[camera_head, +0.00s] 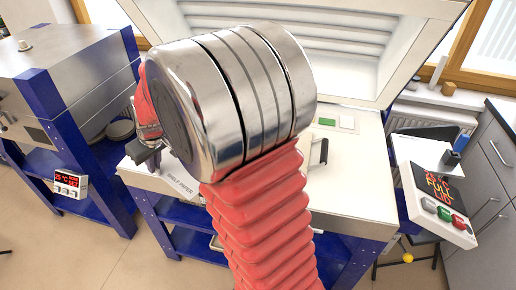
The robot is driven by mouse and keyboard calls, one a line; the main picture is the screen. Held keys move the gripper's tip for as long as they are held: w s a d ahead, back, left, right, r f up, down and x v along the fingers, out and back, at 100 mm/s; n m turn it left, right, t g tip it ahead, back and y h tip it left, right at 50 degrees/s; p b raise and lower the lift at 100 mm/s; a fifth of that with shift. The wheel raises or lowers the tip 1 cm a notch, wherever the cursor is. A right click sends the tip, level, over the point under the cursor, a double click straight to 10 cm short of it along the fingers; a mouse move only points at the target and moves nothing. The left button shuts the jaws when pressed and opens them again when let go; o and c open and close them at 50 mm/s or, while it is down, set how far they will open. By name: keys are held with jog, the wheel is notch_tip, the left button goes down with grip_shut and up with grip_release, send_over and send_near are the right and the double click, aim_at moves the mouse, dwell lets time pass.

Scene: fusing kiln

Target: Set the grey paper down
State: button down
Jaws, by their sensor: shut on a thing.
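My gripper (146,152) shows only in part, as a dark piece at the left edge of my arm. It is shut, and its fingertips are mostly hidden behind my large silver joint and red sleeve. The grey paper between its jaws cannot be made out clearly from here. Below and right of the gripper, a pale surface with the printed words "SHELF PAPER" (182,184) shows at the kiln's left front. I cannot tell how far the gripper is above it.
The white kiln (345,195) stands behind my arm with its lid (400,50) raised. A blue-framed bench with a steel box (70,75) is at left, with a red-lit display (70,184). A control panel (437,205) with coloured buttons stands right, before grey cabinets (492,165).

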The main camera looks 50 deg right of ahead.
jog(key=s+d, duration=0.1)
jog(key=d, duration=0.4)
jog(key=s+d+n, duration=0.1)
jog(key=s+d, duration=0.1)
jog(key=d, duration=0.3)
jog(key=s+d+n+y, duration=0.1)
jog(key=s+d, duration=0.1)
jog(key=d, duration=0.4)
jog(key=shift+s+f, duration=0.25)
jog(key=s+d+n, duration=0.2)
jog(key=s+d, duration=0.7)
jog(key=d, duration=0.4)
jog(key=shift+r+n+g+y, duration=0.3)
jog(key=shift+r+n+y, duration=0.1)
jog(key=shift+r, duration=0.05)
jog(key=shift+w+f, duration=0.1)
jog(key=shift+f, duration=3.05)
jog(key=shift+f, duration=1.85)
